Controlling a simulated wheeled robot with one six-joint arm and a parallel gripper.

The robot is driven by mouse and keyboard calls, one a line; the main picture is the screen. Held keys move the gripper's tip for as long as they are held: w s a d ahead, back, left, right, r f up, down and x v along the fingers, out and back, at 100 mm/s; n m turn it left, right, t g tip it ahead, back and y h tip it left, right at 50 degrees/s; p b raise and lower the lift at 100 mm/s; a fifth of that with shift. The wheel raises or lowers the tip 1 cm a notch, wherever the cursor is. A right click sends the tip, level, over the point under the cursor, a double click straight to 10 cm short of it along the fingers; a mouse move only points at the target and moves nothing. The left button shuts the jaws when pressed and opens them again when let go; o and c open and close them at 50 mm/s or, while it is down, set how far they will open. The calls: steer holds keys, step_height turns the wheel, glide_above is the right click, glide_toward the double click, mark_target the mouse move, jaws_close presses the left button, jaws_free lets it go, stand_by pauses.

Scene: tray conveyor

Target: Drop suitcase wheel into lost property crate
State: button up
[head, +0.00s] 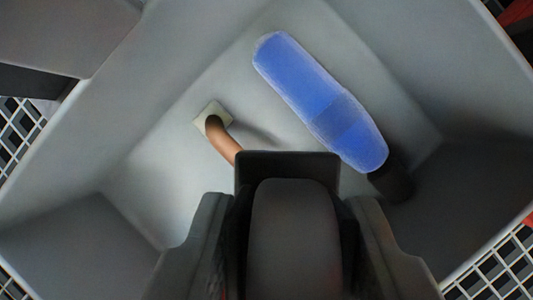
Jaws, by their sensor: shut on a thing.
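My gripper (290,222) is at the bottom of the view, with a dark grey finger on each side. It is shut on a dark, rounded wheel with a flat black plate at its far end, which I take as the suitcase wheel (293,235). The wheel is over a grey, straight-walled container (165,165), seen from above. No label shows, so I cannot tell for sure that this is the lost property crate. How far the wheel is above the floor is not clear.
Inside the container lie a blue, rounded, elongated thing (305,85) with a dark end and a brown curved piece (220,138) with a pale square end. The wheel partly hides the brown piece. Bare floor shows at left. White grid (15,130) lies outside the walls.

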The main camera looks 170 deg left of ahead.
steer(key=shift+f, duration=1.2)
steer(key=o, duration=1.1)
steer(key=v, duration=1.7)
steer(key=shift+r, duration=0.2)
steer(key=shift+s+d, duration=0.1)
